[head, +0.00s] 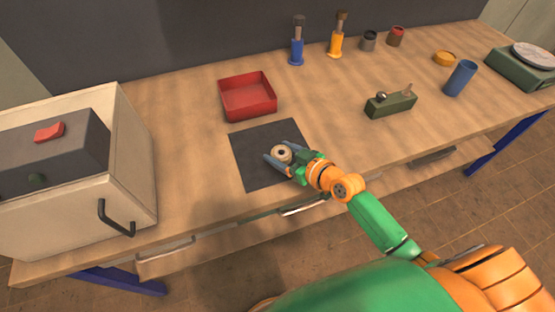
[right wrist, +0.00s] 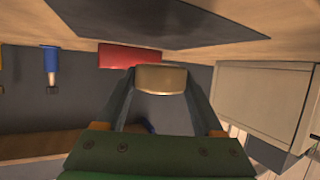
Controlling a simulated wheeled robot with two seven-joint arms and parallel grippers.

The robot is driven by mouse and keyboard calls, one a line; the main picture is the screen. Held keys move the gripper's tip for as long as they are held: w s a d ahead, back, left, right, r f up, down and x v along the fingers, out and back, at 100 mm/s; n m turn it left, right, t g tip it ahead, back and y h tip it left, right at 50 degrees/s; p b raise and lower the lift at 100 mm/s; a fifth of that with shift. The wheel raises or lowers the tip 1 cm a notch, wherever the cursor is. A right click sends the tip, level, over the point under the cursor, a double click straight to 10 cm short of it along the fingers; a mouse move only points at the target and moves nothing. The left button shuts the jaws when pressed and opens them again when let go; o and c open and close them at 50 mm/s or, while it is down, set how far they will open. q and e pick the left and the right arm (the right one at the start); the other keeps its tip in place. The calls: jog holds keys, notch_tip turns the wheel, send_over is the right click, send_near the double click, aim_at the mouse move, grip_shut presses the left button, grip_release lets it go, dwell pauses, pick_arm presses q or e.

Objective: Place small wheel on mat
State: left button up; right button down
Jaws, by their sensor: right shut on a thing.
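The small wheel (head: 281,155), a pale tan ring with a dark hole, is held between the fingers of my right gripper (head: 279,150). In the right wrist view the wheel (right wrist: 161,79) shows edge-on as a tan band between the two fingertips. The mat (head: 254,164) is a dark grey square flat on the bench, and the wheel is over its right part in the head view. In the right wrist view the mat (right wrist: 165,22) appears apart from the wheel, which seems held above it. My left gripper is not in view.
A red tray (head: 247,108) stands just behind the mat. A cream box-like chamber (head: 131,165) with a dark handle is at the left. A green block-like tool (head: 391,105) stands to the right. A blue cup (head: 460,78) and a scale (head: 522,73) are farther right.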

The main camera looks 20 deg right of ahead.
jog(key=f, duration=0.2)
jog(key=f+b, duration=0.1)
jog(key=f, duration=0.1)
jog(key=shift+w+a, duration=0.2)
jog(key=shift+f, duration=0.2)
grip_release()
jog(key=shift+r, duration=0.1)
jog(key=shift+r, duration=0.1)
